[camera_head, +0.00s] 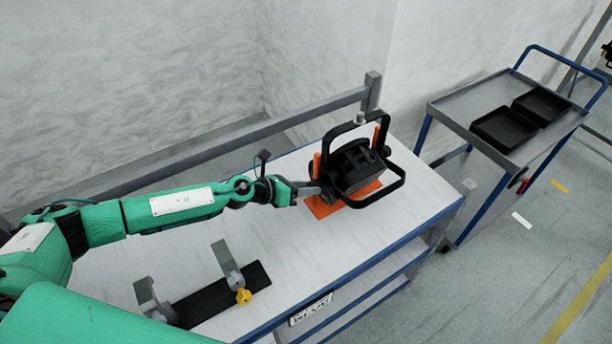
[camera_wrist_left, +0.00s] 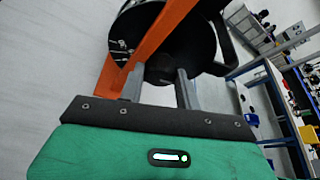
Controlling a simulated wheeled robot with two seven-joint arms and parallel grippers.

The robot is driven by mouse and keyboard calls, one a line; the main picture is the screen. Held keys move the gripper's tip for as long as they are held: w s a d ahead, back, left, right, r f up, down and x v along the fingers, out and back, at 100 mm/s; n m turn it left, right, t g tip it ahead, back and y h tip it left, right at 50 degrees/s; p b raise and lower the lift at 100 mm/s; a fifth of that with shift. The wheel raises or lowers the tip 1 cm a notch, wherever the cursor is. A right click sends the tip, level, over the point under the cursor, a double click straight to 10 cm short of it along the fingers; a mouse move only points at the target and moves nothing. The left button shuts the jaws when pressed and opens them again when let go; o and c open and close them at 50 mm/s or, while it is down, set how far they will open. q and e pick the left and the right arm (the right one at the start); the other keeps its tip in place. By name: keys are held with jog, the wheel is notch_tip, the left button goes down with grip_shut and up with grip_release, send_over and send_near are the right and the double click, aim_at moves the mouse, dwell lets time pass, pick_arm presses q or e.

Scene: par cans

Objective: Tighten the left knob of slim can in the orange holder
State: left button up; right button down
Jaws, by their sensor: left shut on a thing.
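The slim can (camera_head: 352,168) is black with a black yoke frame and sits in the orange holder (camera_head: 322,206) at the far right of the workbench. My left gripper (camera_head: 312,189) reaches it from the left, at the can's left side. In the left wrist view my left gripper (camera_wrist_left: 160,88) has its two grey fingers on either side of the round dark left knob (camera_wrist_left: 160,68), shut on it. An orange post of the holder (camera_wrist_left: 160,38) crosses in front of the black can (camera_wrist_left: 205,42). My right gripper is not in view.
A black base with grey uprights and a yellow knob (camera_head: 243,296) lies at the bench's front. A trolley (camera_head: 455,112) with two black trays (camera_head: 503,129) stands at the right. The middle of the white bench top (camera_head: 190,262) is clear. A grey rail runs behind.

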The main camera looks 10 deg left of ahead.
pick_arm(q)
jog(key=shift+s+d+m+t+y+p, duration=0.15)
jog(key=shift+m+t+y+p, duration=0.7)
jog(key=shift+m+p, duration=1.05)
jog(key=shift+s+d+m+t+y+p, duration=0.1)
jog(key=shift+m+t+y+p, duration=0.75)
jog(key=shift+m+p, duration=1.05)
jog(key=shift+f, duration=0.1)
jog(key=o, duration=1)
